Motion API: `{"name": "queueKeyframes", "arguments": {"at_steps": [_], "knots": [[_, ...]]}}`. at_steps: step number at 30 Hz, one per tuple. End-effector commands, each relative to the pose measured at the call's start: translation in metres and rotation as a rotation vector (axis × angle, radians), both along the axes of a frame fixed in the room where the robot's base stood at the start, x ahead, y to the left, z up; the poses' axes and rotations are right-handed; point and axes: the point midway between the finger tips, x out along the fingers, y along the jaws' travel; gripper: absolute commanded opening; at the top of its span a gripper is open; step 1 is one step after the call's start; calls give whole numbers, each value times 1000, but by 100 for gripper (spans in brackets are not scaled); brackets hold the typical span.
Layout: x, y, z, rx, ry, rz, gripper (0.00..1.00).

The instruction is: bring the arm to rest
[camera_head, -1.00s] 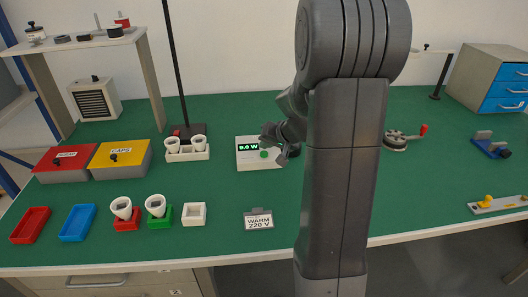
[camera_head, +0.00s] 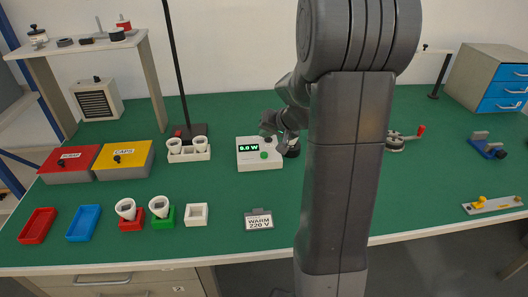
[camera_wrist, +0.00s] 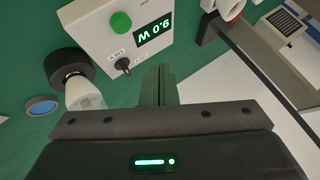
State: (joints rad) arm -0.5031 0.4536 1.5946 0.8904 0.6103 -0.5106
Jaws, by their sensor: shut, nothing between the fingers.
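My gripper (camera_wrist: 160,85) is shut and empty in the wrist view, its fingers pointing past the edge of the white meter box (camera_wrist: 122,32). In the head view my gripper (camera_head: 268,127) hangs near the right side of the meter box (camera_head: 258,163), apparently above it. The meter's display reads 9.0 W, with a green button (camera_wrist: 121,22) and a dark knob (camera_wrist: 123,65) beside it. My arm is bent and reaches over the green table. A black round socket (camera_wrist: 69,68) with a white bulb base (camera_wrist: 84,94) stands beside the meter; the arm partly hides it in the head view.
A twin holder with white cups (camera_head: 188,154) and a dark post (camera_head: 180,75) stand left of the meter. Red (camera_head: 131,224) and green (camera_head: 162,222) trays hold bulbs. A "WARM 220 V" sign (camera_head: 258,220) stands in front. The table between sign and meter is clear.

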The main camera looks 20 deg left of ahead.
Motion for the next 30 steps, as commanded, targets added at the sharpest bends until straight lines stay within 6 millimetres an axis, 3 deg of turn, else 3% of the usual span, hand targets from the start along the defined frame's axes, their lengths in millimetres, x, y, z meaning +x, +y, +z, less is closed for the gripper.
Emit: {"name": "queueKeyframes", "arguments": {"at_steps": [8,15,24,30], "knots": [[0,0,-3,0,0,0,0],[0,0,-19,-1,2,-1,0],[0,0,-15,-1,3,-2,0],[0,0,16,0,-1,0,0]]}}
